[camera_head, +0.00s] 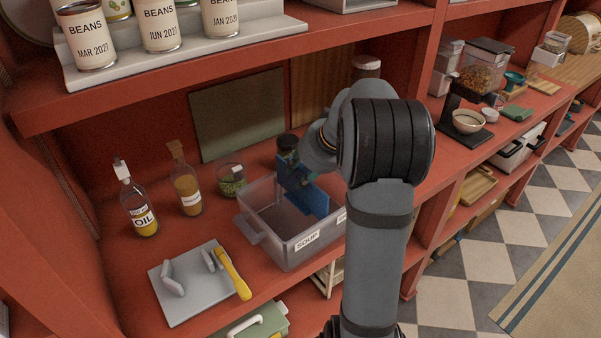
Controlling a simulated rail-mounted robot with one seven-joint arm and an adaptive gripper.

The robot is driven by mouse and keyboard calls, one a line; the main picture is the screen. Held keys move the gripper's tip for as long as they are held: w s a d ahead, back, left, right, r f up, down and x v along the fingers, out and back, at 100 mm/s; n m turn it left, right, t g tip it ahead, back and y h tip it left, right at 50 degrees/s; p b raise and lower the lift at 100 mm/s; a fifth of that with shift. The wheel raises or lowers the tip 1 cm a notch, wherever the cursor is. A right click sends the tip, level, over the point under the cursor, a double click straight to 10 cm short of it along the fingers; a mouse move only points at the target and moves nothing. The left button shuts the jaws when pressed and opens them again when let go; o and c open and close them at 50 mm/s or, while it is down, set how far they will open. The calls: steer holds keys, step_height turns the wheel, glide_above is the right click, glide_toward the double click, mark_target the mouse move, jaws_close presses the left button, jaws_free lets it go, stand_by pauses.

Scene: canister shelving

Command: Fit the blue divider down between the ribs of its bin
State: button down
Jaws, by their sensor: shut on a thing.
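The blue divider (312,199) is a flat blue plate, tilted in the picture, in the right part of the bin's opening. The translucent grey bin (275,248) stands on the red shelf with white labels on its front wall. My gripper (291,172) reaches over the bin's back right side and is shut on the upper left part of the divider. My arm covers the bin's right end. The ribs are too small to make out, and I cannot tell how deep the divider's lower edge sits.
Left of the bin stand a small jar of green contents (232,181), a corked bottle (187,190) and an oil bottle (138,205). A grey board (190,293) with a yellow-handled tool (233,275) lies at front left. An upper shelf with bean cans (160,24) overhangs the back.

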mark_target(296, 200)
steer(key=shift+f+b, duration=3.45)
steer(key=shift+f, duration=0.45)
steer(key=c, duration=1.4)
jaws_free()
steer(key=shift+c, duration=0.2)
steer(key=shift+o, duration=0.4)
steer(key=shift+r, duration=0.1)
steer(key=v, duration=1.2)
